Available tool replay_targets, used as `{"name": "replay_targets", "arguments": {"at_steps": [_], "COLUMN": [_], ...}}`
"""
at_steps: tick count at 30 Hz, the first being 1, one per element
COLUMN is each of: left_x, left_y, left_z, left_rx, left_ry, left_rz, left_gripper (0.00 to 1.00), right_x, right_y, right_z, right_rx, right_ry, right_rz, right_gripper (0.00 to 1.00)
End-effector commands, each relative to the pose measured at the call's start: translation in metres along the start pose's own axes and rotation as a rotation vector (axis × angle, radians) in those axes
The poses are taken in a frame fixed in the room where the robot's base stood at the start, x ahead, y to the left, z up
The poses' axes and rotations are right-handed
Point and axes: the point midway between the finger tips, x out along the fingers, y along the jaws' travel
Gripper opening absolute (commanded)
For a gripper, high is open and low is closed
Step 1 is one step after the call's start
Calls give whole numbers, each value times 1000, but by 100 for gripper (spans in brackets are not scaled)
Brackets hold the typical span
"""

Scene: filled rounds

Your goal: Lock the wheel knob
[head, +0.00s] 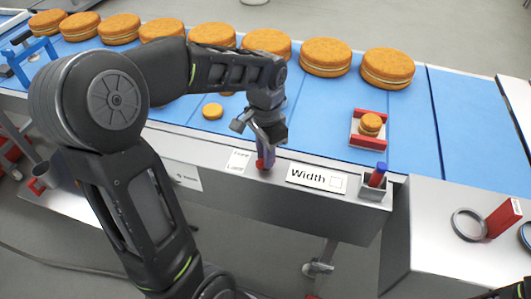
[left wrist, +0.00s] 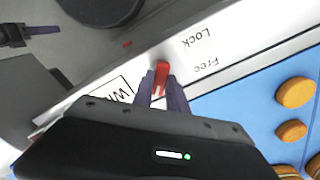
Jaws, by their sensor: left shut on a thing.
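A small red knob (head: 263,163) sits on the front rail of the blue conveyor, beside a white label (head: 238,160). In the left wrist view the red knob (left wrist: 161,74) stands next to the words Lock (left wrist: 196,43) and Free (left wrist: 207,66). My left gripper (head: 265,148) reaches down over it from above. Its two dark fingers (left wrist: 163,98) are shut on the knob, one on each side, and hide its lower part. Which word the knob points to I cannot tell.
Several large round filled biscuits (head: 325,57) line the far side of the conveyor. A red-and-white holder (head: 355,141) carries a small round. A Width sign (head: 316,178) and a small grey box (head: 373,192) with a blue-and-red piece are right of the knob. A ring (head: 455,224) lies farther right.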

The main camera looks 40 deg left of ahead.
Motion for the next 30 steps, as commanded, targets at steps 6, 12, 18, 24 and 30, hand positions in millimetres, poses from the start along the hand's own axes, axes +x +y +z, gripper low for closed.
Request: {"name": "replay_targets", "arguments": {"at_steps": [6, 12, 18, 24, 30], "left_x": [-1, -1, -1, -1, -1], "left_y": [0, -1, -1, -1, -1], "left_z": [0, 0, 0, 0, 0], "left_rx": [205, 395, 579, 729, 824], "left_ry": [1, 2, 1, 1, 1], "left_rz": [-1, -2, -2, -2, -2], "left_gripper": [0, 0, 0, 0, 0], "right_x": [-2, -4, -7, -8, -9], "right_y": [-1, -1, -2, -2, -3], "right_z": [0, 0, 1, 1, 1], "right_rx": [1, 1, 2, 2, 2], "right_ry": [-1, -1, -2, -3, -3], "right_rz": [1, 2, 2, 3, 3], "right_gripper": [36, 36, 36, 36, 36]}}
